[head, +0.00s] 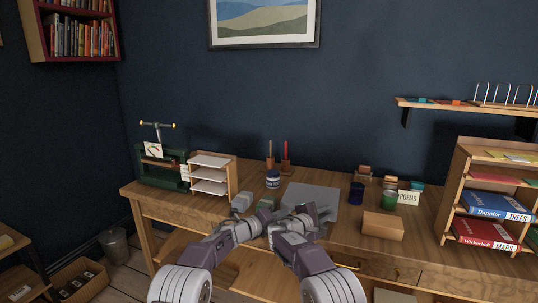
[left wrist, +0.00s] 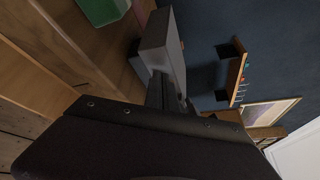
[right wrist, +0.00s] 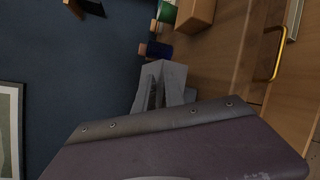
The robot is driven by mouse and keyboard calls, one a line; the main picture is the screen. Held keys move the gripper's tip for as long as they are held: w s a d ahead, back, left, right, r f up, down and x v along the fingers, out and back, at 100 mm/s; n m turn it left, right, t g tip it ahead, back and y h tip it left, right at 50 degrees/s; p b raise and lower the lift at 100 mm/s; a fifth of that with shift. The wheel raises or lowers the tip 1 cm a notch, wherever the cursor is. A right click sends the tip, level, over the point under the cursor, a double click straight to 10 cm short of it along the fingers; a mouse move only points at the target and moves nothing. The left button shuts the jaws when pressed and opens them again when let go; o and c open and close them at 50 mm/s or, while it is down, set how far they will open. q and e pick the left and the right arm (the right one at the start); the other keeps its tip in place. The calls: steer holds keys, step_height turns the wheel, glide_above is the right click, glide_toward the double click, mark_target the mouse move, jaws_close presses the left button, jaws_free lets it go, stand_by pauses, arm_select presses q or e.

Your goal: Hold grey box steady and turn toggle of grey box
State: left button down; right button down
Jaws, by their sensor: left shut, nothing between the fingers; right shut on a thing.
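My right gripper (right wrist: 157,100) is shut on a grey box (right wrist: 174,73), which shows around its fingertips in the right wrist view. In the left wrist view a pale grey box (left wrist: 158,45) stands directly past the tips of my left gripper (left wrist: 165,92), which is shut and empty. Whether those tips touch it is unclear. In the head view both hands are close together over the middle of the desk. The grey parts at the hands overlap there, so the box is hard to separate from the fingers. I cannot make out the toggle.
A grey mat (head: 325,194) covers the desk (head: 345,231) behind. A brown box (head: 383,226), a green cup (head: 390,201) and a blue cup (head: 356,192) stand right; a white-shelved rack (head: 212,174) stands left.

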arm_select(q)
steer(key=s, duration=0.1)
steer(key=s+a, duration=0.1)
steer(key=s, duration=0.1)
steer(key=shift+s+f, duration=0.15)
steer(key=shift+s, duration=0.05)
steer(key=shift+w+d+r+n+t+y, duration=0.2)
steer(key=shift+w+d+n+t, duration=0.15)
steer(key=shift+w+n+t, duration=0.7)
steer(key=shift+w+d+r+n+t+y, duration=0.15)
steer(key=shift+w+d+n, duration=0.4)
steer(key=shift+n, duration=1)
steer(key=shift+w+d+r+n+t+y, duration=0.1)
steer(key=shift+w+d+r+n+t, duration=0.1)
steer(key=shift+w+n+t, duration=0.75)
steer(key=shift+d+f+n+g, duration=0.25)
steer(key=shift+d+n, duration=0.1)
steer(key=shift+d, duration=0.15)
